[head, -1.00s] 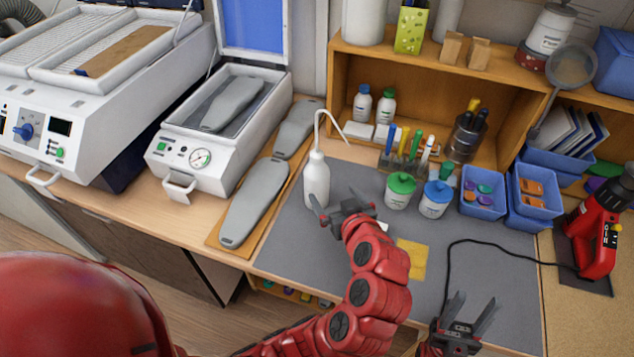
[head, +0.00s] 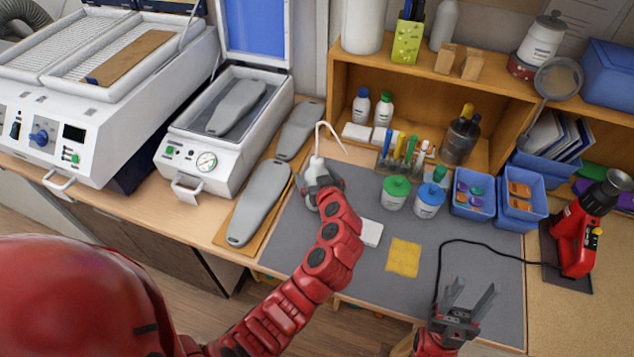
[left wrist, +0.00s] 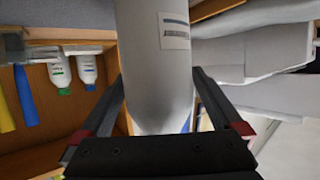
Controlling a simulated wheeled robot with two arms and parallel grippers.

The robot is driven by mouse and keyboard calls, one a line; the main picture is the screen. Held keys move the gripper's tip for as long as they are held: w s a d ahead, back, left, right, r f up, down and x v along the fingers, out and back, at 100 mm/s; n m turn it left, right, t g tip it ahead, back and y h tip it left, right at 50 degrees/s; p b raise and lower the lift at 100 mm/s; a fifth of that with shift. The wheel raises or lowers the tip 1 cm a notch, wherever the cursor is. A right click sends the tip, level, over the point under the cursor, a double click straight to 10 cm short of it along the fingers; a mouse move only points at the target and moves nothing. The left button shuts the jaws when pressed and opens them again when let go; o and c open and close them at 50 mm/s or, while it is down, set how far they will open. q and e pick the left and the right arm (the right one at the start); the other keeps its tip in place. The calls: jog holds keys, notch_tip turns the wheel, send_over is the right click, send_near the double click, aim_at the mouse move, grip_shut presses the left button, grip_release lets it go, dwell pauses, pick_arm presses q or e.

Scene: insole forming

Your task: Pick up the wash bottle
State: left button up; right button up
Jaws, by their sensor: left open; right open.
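The white wash bottle (head: 315,163) with its bent thin spout stands at the left back of the grey mat (head: 300,232). In the head view my left gripper (head: 321,182) is in front of it and hides most of its body. In the left wrist view the bottle's body (left wrist: 155,65), with a small label, lies between the two open fingers of my left gripper (left wrist: 160,88). Narrow gaps show beside it, so the jaws are around it without being closed. My right gripper (head: 472,292) is open and empty over the mat's front right.
Grey insoles (head: 258,203) lie left of the bottle. Green-lidded (head: 395,194) and blue-lidded (head: 430,200) jars, a pen holder (head: 400,153) and blue bins (head: 473,197) stand to the right. A yellow sheet (head: 403,258) and black cable lie on the mat.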

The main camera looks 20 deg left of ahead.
pick_arm(q)
jog(key=shift+x, duration=0.75)
jog(key=shift+d, duration=0.1)
grip_shut()
